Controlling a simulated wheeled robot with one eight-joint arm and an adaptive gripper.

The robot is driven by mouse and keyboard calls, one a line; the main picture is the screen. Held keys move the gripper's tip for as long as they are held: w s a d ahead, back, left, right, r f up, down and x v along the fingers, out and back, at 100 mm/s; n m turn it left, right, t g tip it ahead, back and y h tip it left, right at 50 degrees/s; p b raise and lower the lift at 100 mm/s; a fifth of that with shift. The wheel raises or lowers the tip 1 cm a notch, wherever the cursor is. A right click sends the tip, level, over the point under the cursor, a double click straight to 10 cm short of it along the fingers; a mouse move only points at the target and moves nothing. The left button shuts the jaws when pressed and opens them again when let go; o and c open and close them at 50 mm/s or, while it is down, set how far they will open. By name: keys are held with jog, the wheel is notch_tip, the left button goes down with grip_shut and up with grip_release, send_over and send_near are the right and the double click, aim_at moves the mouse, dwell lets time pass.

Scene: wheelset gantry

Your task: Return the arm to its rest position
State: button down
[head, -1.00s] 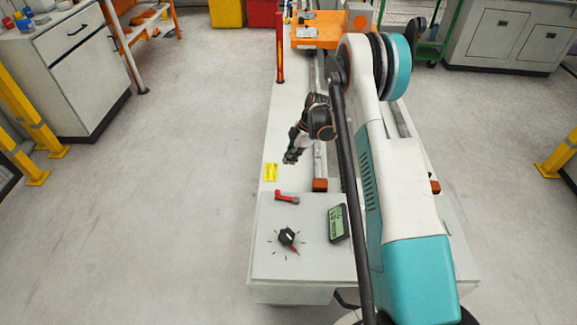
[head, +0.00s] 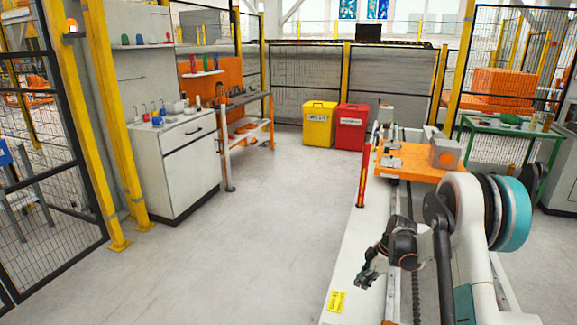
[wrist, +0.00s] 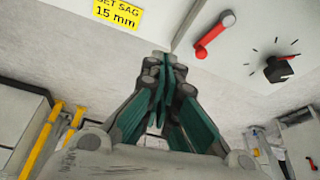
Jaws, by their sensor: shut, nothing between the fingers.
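My arm (head: 462,225), white and teal with dark joints, stands folded over the right side of the long light-grey bench (head: 351,262). My gripper (head: 364,276) hangs above the bench near its left edge, by the yellow label (head: 337,301). In the wrist view my gripper (wrist: 166,62) is shut and empty, its teal-lined fingers together. That view also shows the yellow "SET SAG 15 mm" label (wrist: 119,12), a red lever (wrist: 215,34) and a black knob with a red pointer (wrist: 279,68). The fingers touch nothing that I can see.
An orange carriage (head: 407,161) sits farther along the bench, with a red post (head: 363,176) at the bench's left edge. A white cabinet (head: 187,165) and a yellow-framed mesh fence (head: 47,150) stand at left. Yellow (head: 319,124) and red bins (head: 350,127) stand behind. The floor between is clear.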

jog(key=s+a+r+m+t+h, duration=0.15)
jog(key=s+r, duration=0.25)
jog(key=r, duration=0.4)
jog(key=s+a+r+m, duration=0.2)
jog(key=s+r+m, duration=0.15)
jog(key=r, duration=0.55)
jog(key=s+a+r+m+t+h, duration=0.1)
jog(key=s+a+r+m, duration=0.1)
jog(key=s+r, duration=0.45)
jog(key=s+a+r+m+t+h, duration=0.1)
jog(key=s+r+m+t, duration=0.1)
jog(key=s, duration=0.9)
jog(key=s+a+r+m+t, duration=0.2)
jog(key=s+r+m, duration=0.2)
jog(key=s, duration=0.7)
jog(key=m, duration=0.2)
jog(key=shift+a+r+m+h, duration=0.2)
jog(key=shift+m+h, duration=0.1)
jog(key=shift+h, duration=0.05)
